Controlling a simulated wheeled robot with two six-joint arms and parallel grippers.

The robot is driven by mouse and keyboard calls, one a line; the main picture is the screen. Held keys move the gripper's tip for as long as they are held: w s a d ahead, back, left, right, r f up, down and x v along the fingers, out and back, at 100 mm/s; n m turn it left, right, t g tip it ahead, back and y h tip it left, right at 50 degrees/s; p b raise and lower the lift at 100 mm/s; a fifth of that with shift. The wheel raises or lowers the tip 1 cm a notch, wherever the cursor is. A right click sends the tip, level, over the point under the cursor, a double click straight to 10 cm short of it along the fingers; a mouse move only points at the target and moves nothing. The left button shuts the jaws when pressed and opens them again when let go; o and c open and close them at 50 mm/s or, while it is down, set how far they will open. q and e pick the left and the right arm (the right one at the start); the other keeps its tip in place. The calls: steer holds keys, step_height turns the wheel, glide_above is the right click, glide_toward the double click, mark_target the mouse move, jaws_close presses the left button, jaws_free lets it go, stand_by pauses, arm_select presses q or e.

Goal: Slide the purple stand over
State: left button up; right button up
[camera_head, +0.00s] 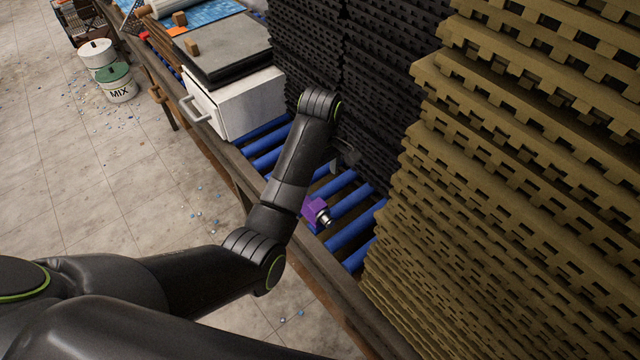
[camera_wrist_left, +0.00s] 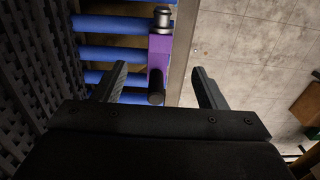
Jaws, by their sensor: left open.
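The purple stand (camera_head: 314,208) sits on the blue rollers near the front rail, partly hidden by my left arm in the head view. A metal knob shows at its end. In the left wrist view the purple stand (camera_wrist_left: 160,52) lies ahead of my left gripper (camera_wrist_left: 158,82), roughly between the lines of its two fingers. The fingers are apart, with no contact visible. In the head view my left gripper (camera_head: 345,155) is over the rollers, beyond the stand and close to the dark stack. My right gripper is not in view.
Blue rollers (camera_head: 350,202) run between a wooden rail (camera_head: 330,272) and tall stacks of dark mats (camera_head: 375,75) and tan mats (camera_head: 500,200). A white box with a handle (camera_head: 245,103) stands further along. Buckets (camera_head: 116,84) stand on the tiled floor.

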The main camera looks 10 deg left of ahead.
arm_select(q)
steer(key=b, duration=0.3)
glide_above(320, 207)
step_height(320, 207, down, 6)
steer(key=shift+r, duration=0.2)
step_height(320, 207, down, 12)
steer(key=shift+r, duration=0.2)
